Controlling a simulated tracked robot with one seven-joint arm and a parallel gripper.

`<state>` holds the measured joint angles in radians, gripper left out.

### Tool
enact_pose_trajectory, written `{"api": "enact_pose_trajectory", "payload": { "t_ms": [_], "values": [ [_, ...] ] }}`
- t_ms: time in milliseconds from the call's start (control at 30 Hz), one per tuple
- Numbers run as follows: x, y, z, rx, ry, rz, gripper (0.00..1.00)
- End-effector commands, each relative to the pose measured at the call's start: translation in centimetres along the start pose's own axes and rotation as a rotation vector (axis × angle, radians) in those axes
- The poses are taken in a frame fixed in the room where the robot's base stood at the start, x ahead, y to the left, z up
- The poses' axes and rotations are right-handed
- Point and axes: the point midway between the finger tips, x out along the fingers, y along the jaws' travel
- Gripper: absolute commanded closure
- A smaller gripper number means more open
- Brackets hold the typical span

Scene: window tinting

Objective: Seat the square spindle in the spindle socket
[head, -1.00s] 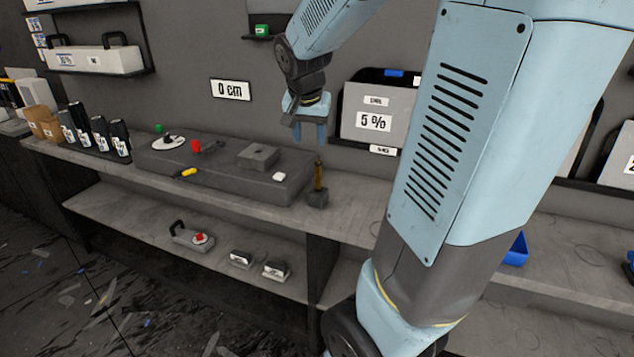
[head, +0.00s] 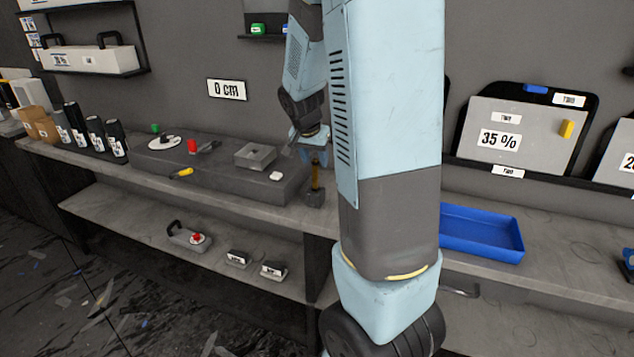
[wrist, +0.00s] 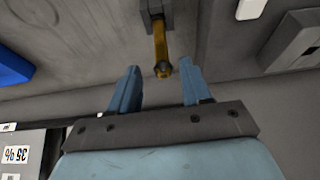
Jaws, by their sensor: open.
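A brass-coloured spindle (head: 315,176) stands upright in a small dark holder (head: 314,199) at the right end of the grey platform. In the wrist view the spindle (wrist: 160,45) points towards my gripper from the holder (wrist: 154,10). My gripper (head: 313,157) is above the spindle, fingers pointing down. In the wrist view my gripper (wrist: 160,74) is open, and the spindle's free end shows between the fingertips. I cannot tell whether they touch. A grey block with a square recess (head: 256,156), perhaps the spindle socket, sits on the platform; part shows in the wrist view (wrist: 296,38).
A white piece (head: 276,176) lies on the platform near the holder. A yellow-handled tool (head: 182,172), a red cylinder (head: 192,146) and a white disc (head: 164,143) are farther left. A blue tray (head: 482,234) is on the bench at right. My arm hides the bench's middle.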

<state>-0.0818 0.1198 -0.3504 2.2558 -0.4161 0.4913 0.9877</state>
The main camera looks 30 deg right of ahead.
Motion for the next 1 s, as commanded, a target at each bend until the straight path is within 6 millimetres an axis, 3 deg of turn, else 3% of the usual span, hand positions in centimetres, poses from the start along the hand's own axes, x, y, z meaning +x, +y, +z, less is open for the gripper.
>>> {"api": "enact_pose_trajectory", "payload": {
  "t_ms": [267, 600, 933, 1000],
  "values": [
    [1.5, -0.1, 0.0, 0.0, -0.001, 0.002, 0.52],
    [5.3, -0.4, 0.0, 0.0, -0.001, 0.002, 0.52],
    [5.8, -0.4, 0.0, 0.0, 0.0, 0.0, 0.52],
    [5.8, -0.4, 0.0, 0.001, 0.0, 0.0, 0.57]
  ]
}}
